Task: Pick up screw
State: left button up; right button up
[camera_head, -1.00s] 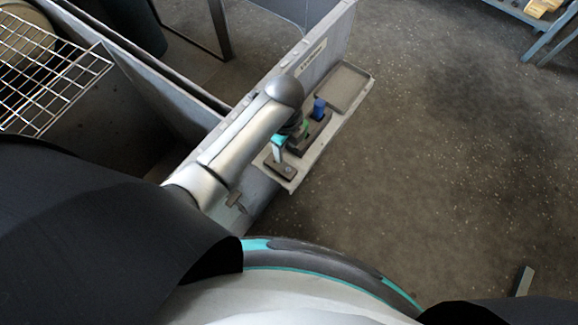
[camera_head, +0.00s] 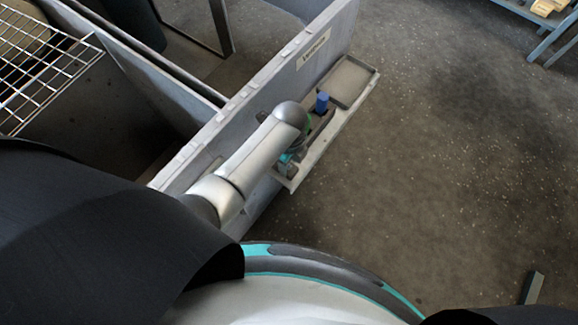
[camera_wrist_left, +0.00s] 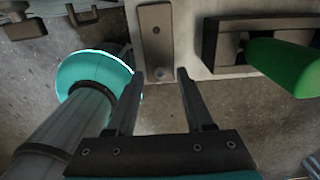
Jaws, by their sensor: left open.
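My left gripper (camera_wrist_left: 156,74) is open in the left wrist view. Its two dark fingers point at the near edge of a small dark plate (camera_wrist_left: 155,32) with a hole. A small shiny spot, possibly the screw (camera_wrist_left: 158,72), shows between the fingertips at the plate's end; nothing is visibly clamped. In the head view the left gripper (camera_head: 288,168) is mostly hidden under my arm, over the near end of a narrow shelf (camera_head: 325,148). My right gripper is not in view.
A green handle (camera_wrist_left: 285,65) in a dark holder sits right of the fingers. A blue-topped object (camera_head: 321,103) and a shallow tray (camera_head: 347,82) are farther along the shelf. A grey panel wall (camera_head: 275,85) runs beside it. A wire rack (camera_head: 40,65) is left; open floor lies right.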

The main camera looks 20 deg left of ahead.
pick_arm(q)
jog(key=shift+f, duration=0.25)
dwell(0.6)
jog(key=shift+c, duration=0.3)
grip_shut()
